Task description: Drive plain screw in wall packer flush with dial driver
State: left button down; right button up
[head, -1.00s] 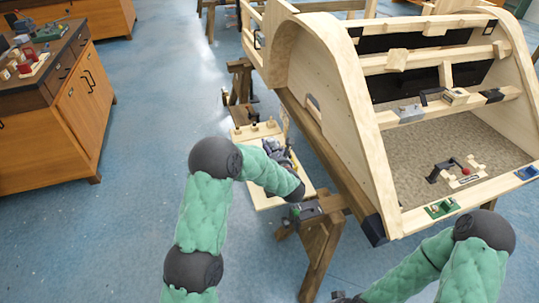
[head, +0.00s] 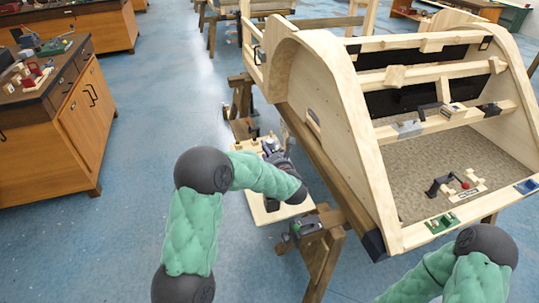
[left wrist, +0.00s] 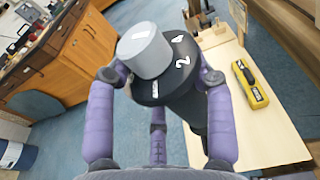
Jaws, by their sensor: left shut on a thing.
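My left gripper (left wrist: 160,78) has purple fingers closed around the dial driver (left wrist: 182,68). The driver has a black body with white numbers and a grey round cap facing the wrist camera. In the head view my left gripper (head: 274,150) is over a small pale wooden board (head: 262,212) beside the bodyframe (head: 335,115). The driver's far end is hidden behind its own body. I cannot make out the wall packer or the plain screw. My right arm enters at lower right in the head view, but its gripper is out of frame.
A yellow and black tool (left wrist: 250,84) lies on the board in the left wrist view. A clamp-like device (head: 305,226) sits on the trestle. The bodyframe holds small fixtures, including one with a red knob (head: 466,185). An orange cabinet (head: 75,125) stands left; blue floor between is clear.

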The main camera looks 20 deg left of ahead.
aim_at(270, 144)
pick_arm(q)
jog(key=shift+r, duration=2.05)
jog(key=shift+a, duration=0.1)
